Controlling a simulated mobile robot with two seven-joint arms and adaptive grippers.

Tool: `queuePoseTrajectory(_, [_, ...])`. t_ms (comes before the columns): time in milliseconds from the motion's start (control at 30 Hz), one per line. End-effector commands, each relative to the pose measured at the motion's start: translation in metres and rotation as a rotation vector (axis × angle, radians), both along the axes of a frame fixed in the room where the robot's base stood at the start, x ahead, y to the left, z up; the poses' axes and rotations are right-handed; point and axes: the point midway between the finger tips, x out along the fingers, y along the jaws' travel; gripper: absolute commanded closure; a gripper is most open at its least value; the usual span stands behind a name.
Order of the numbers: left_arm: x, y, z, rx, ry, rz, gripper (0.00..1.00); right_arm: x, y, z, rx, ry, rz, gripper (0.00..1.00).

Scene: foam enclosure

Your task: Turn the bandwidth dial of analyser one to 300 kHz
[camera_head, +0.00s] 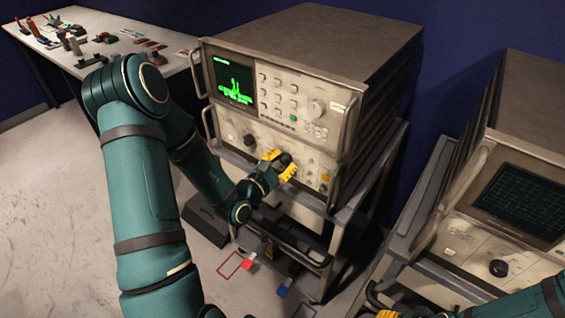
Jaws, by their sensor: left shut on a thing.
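A stacked analyser (215,118) with a green trace on its screen stands on a cart in the middle. Any label naming it as analyser one is too small to read. My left gripper (281,163) is at its lower front panel, with yellow fingertips shut on a dark dial (285,158). The fingers partly cover the dial, and its scale marks and setting cannot be read. My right gripper (381,306) shows only in part at the bottom edge, near the right-hand cart, with yellow fingertips; whether it is open cannot be told.
Another dark knob (249,140) sits left of the held dial. A second analyser (460,235) with a dark grid screen and black knob (498,267) stands at right. A white table (95,47) with small tools is at back left.

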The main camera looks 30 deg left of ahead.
Motion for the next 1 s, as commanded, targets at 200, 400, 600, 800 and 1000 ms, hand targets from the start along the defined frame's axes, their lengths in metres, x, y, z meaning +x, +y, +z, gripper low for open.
queuePoseTrajectory(200, [0.001,-0.0008,0.0019,0.094,-0.015,-0.001,1.0,0.0008,-0.0001,-0.0035,0.0,-0.002,-0.001,0.53])
queuePoseTrajectory(400, [0.0008,-0.0003,0.002,0.131,-0.017,0.0,1.0,0.0011,-0.0001,-0.0043,0.0,-0.003,-0.001,0.53])
queuePoseTrajectory(600, [0.0008,-0.0002,0.0021,0.138,-0.018,0.0,1.0,0.0012,-0.0001,-0.0044,0.0,-0.003,-0.001,0.53])
queuePoseTrajectory(800, [0.0009,-0.0004,0.0022,0.137,-0.017,0.0,1.0,0.0011,-0.0001,-0.0043,0.0,-0.003,-0.001,0.53])
queuePoseTrajectory(1000, [0.0006,-0.0004,0.0015,0.136,-0.015,0.0,0.34,0.0011,-0.0002,-0.0043,0.0,-0.003,-0.001,0.53])
